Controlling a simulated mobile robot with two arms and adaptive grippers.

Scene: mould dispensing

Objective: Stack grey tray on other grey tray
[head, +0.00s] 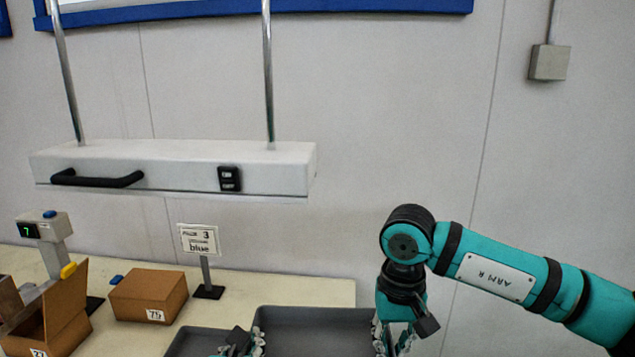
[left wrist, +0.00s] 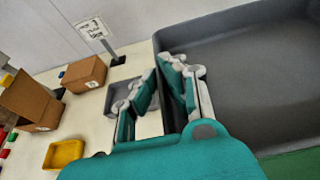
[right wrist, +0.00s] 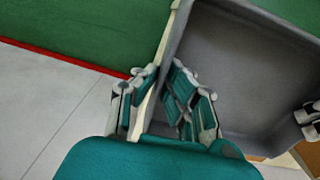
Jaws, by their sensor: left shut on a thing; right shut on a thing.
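A large grey tray (head: 315,322) is between my two grippers, its inside empty where it shows. My left gripper (head: 243,345) is shut on its left wall, and my right gripper (head: 388,342) is shut on its right wall. The held tray fills the right of the left wrist view (left wrist: 250,70) and the middle of the right wrist view (right wrist: 235,70). The other grey tray (head: 195,340) lies on the table, left of the held one. It shows small in the left wrist view (left wrist: 122,93), partly hidden by my left fingers.
The pale table (head: 300,289) holds a closed cardboard box (head: 148,297), an open box (head: 60,318), a "blue" sign (head: 200,240) and a scale display (head: 42,228). A yellow bin (left wrist: 64,154) stands near the boxes. A white shelf with a black handle (head: 175,170) hangs above.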

